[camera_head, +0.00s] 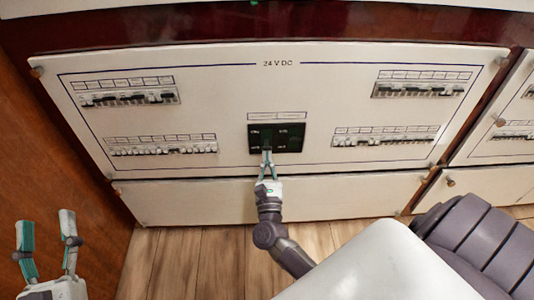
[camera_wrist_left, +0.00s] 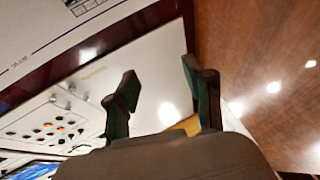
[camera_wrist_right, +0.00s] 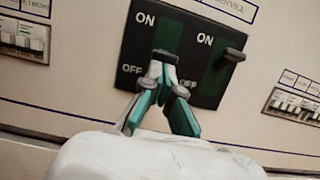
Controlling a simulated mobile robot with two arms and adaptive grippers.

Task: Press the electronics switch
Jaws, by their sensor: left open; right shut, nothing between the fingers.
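The black switch panel (camera_head: 290,137) sits in the lower middle of the white 24 V DC panel. In the right wrist view the black panel (camera_wrist_right: 190,25) carries two switches, each marked ON above and OFF below. The right-hand lever (camera_wrist_right: 233,54) is in clear view; fingers cover the left-hand one. I cannot read which switch is electronics. My right gripper (camera_head: 266,156) is shut and empty, its tips (camera_wrist_right: 163,58) at the left-hand switch; contact is unclear. My left gripper (camera_head: 45,220) is open and empty at the lower left, away from the panel.
Breaker rows flank the black panel, at upper left (camera_head: 125,97), lower left (camera_head: 163,149), upper right (camera_head: 420,89) and lower right (camera_head: 385,141). A wooden wall (camera_head: 60,150) stands close on the left. Wooden floor (camera_head: 185,250) is free below the panel.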

